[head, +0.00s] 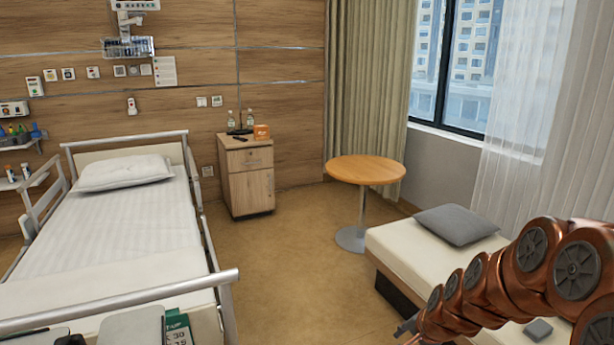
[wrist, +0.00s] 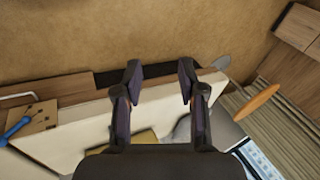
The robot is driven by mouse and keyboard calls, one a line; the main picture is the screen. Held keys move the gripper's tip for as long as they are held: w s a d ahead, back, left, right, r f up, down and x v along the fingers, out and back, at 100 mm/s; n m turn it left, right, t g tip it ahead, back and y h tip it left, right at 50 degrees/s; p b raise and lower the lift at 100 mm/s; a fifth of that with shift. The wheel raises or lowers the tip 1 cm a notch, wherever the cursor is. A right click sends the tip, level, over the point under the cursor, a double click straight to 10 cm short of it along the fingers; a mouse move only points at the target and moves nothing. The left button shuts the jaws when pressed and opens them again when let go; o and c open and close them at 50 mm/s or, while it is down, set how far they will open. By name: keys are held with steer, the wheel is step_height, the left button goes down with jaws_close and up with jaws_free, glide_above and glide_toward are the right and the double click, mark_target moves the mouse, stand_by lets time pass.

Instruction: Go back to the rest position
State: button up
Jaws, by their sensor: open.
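My gripper (wrist: 159,75) is open in the wrist view, with its two dark fingers apart. Nothing is held between them. Behind the fingers lie the cream bench (wrist: 75,140) and the brown floor. In the head view my copper-coloured arm reaches in from the lower right, over the bench (head: 405,255). The gripper is mostly hidden behind the arm there.
A grey cushion (head: 455,225) lies on the bench, with a small grey item (head: 538,330) nearer. A round wooden table (head: 365,170) stands beyond. The bed (head: 100,230) is at left, a bedside cabinet (head: 248,190) behind. Open floor (head: 300,270) lies between bed and bench.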

steer(key=s+a+r+n+g+p, duration=0.2)
steer(key=s+a+r+n+p, duration=0.1)
steer(key=s+r, duration=0.35)
steer(key=s+a+r+n+g+p, duration=0.1)
steer(key=s+a+r+n+p, duration=0.2)
steer(key=s+r, duration=0.35)
steer(key=s+r+n+g+p, duration=0.2)
steer(key=s+r, duration=0.3)
steer(key=s, duration=0.5)
steer(key=s+r+n+g+h+p, duration=0.1)
steer(key=s+r+p, duration=0.4)
steer(key=s, duration=0.5)
steer(key=shift+s+d+r+n+g+p, duration=0.3)
steer(key=shift+r+n+g, duration=0.25)
steer(key=shift+n, duration=0.45)
steer(key=shift+d, duration=0.15)
